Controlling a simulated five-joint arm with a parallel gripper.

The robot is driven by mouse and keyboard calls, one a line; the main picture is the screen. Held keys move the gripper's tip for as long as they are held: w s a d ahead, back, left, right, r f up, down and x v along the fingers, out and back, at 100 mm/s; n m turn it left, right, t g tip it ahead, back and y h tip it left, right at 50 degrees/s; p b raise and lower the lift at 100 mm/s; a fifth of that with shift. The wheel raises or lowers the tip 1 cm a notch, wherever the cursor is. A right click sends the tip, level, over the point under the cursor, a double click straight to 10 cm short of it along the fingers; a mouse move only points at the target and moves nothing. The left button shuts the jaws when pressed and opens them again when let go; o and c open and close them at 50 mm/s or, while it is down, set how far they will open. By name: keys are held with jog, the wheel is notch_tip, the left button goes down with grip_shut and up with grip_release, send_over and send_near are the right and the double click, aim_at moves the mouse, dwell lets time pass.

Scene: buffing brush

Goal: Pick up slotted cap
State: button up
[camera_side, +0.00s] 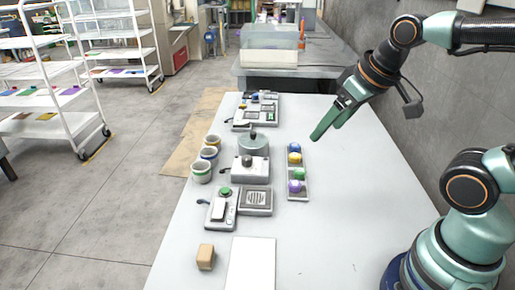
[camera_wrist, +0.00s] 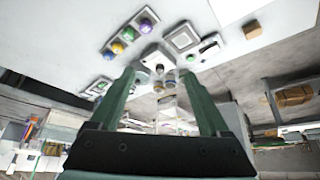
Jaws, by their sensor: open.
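I cannot say for sure which part is the slotted cap. A round grey lidded piece with a dark knob (camera_side: 253,144) stands mid-table in the side view. In front of it is a white box with a dark round knob (camera_side: 250,167), which also shows between my fingers in the wrist view (camera_wrist: 158,58). A square plate with a slotted round face (camera_side: 256,200) lies nearer; it also shows in the wrist view (camera_wrist: 183,39). My gripper (camera_side: 326,132) is open and empty, above the table to the right of these parts. Its fingers are spread in the wrist view (camera_wrist: 158,72).
A narrow tray (camera_side: 299,171) of coloured balls lies between my gripper and the boxes. Several cups (camera_side: 209,155) line the table's left edge. A switch box (camera_side: 222,210), a wooden block (camera_side: 205,257) and a white sheet (camera_side: 250,266) are nearer. The table's right side is clear.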

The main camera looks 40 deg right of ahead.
jog(key=w+d+f+m+g, duration=0.2)
jog(key=w+f+m+g, duration=0.3)
jog(key=m, duration=1.8)
send_over(295, 183)
notch_tip(295, 183, down, 7)
jog(key=shift+g, duration=0.3)
notch_tip(295, 183, down, 12)
jog(key=shift+r, duration=0.25)
grip_shut()
